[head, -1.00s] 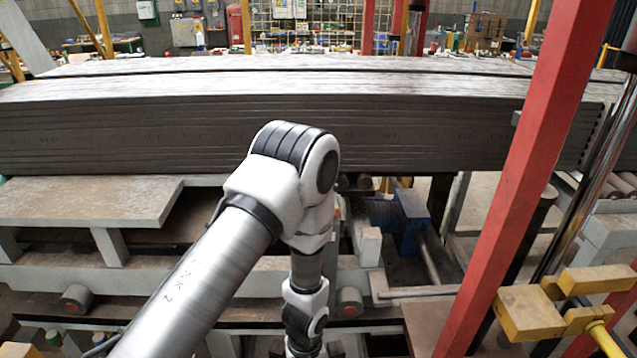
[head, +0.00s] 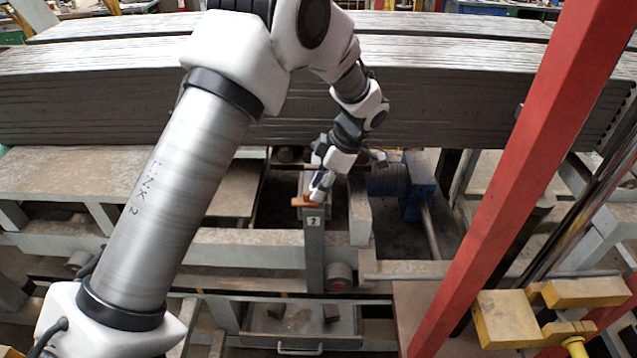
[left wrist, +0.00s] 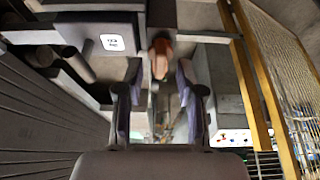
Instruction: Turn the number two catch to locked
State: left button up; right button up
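The number two catch is an orange handle (head: 303,202) lying roughly level across the top of a grey post (head: 315,255), which bears a white label marked 2 (head: 314,221). My left gripper (head: 320,190) is right at the handle's right part and partly hides it. In the left wrist view the two fingers of the left gripper (left wrist: 159,78) stand apart, with the blurred orange-brown handle (left wrist: 160,57) between or just beyond their tips. I cannot tell whether they touch it. My right gripper is not in view.
A long stack of grey slabs (head: 120,110) lies behind the post. A slanted red post (head: 525,170) and yellow blocks (head: 505,318) stand at the right. A blue part (head: 420,185) sits right of the catch. A drawer (head: 300,322) is below.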

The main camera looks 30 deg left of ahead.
pick_arm(q)
jog(key=shift+s+a+f, duration=0.35)
jog(key=shift+s, duration=0.3)
jog(key=shift+s+a+f, duration=0.1)
jog(key=shift+a+f, duration=0.1)
jog(key=shift+f, duration=0.1)
jog(key=shift+w+d+f, duration=0.1)
jog(key=shift+w+f, duration=0.35)
jog(key=shift+w, duration=0.2)
jog(key=shift+w+d, duration=0.1)
jog(key=shift+w, duration=0.05)
jog(key=shift+c, duration=1)
grip_shut()
jog(key=shift+s+r, duration=0.2)
jog(key=shift+s, duration=0.1)
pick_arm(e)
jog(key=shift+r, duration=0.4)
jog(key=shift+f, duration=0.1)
